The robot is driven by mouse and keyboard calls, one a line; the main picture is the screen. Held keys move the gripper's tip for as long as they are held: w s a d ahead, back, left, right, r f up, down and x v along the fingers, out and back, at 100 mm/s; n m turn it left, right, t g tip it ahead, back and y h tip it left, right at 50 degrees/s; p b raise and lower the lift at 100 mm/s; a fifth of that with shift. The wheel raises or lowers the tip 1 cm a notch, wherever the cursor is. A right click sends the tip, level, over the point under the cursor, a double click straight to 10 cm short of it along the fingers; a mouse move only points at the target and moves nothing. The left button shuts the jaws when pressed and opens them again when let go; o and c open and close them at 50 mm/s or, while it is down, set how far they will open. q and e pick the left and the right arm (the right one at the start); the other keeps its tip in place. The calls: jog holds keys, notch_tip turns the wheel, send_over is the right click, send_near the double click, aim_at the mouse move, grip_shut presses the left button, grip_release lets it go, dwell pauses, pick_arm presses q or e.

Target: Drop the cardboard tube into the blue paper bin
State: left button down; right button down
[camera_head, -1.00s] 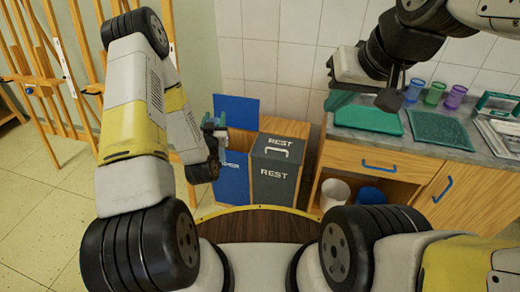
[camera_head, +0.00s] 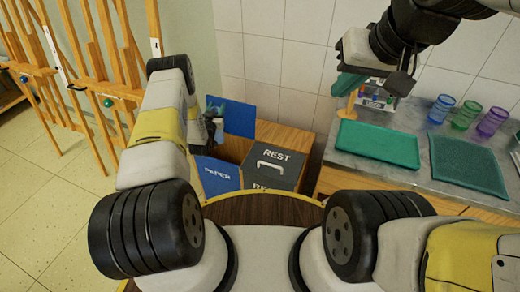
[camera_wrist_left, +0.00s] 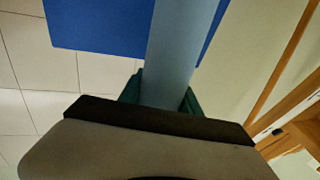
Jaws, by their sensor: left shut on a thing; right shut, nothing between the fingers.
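My left gripper (camera_head: 216,112) is shut on the cardboard tube (camera_wrist_left: 178,50), a grey-blue shaft in the left wrist view that runs up between the green fingers. In the head view the tube is hard to make out at the gripper. The blue paper bin (camera_head: 217,176) has its front marked PAPER, and its blue lid (camera_head: 240,120) stands raised behind. My left gripper is in front of the lid, over the bin's opening as seen from the head. The bin's inside is mostly hidden. My right gripper (camera_head: 348,86) is shut and empty above the counter.
A dark grey REST bin (camera_head: 272,168) with its lid shut stands right of the paper bin. The counter holds a green tray (camera_head: 378,145), a dark green mat (camera_head: 467,166) and coloured cups (camera_head: 466,112). Wooden easels (camera_head: 105,70) stand at the left.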

pick_arm(q)
jog(key=shift+w+f, duration=0.25)
jog(key=shift+f, duration=2.85)
jog(key=c, duration=0.7)
grip_release()
jog(key=shift+c, duration=0.2)
jog(key=s, duration=0.7)
jog(key=shift+s+a, duration=0.35)
jog(key=shift+s, duration=0.05)
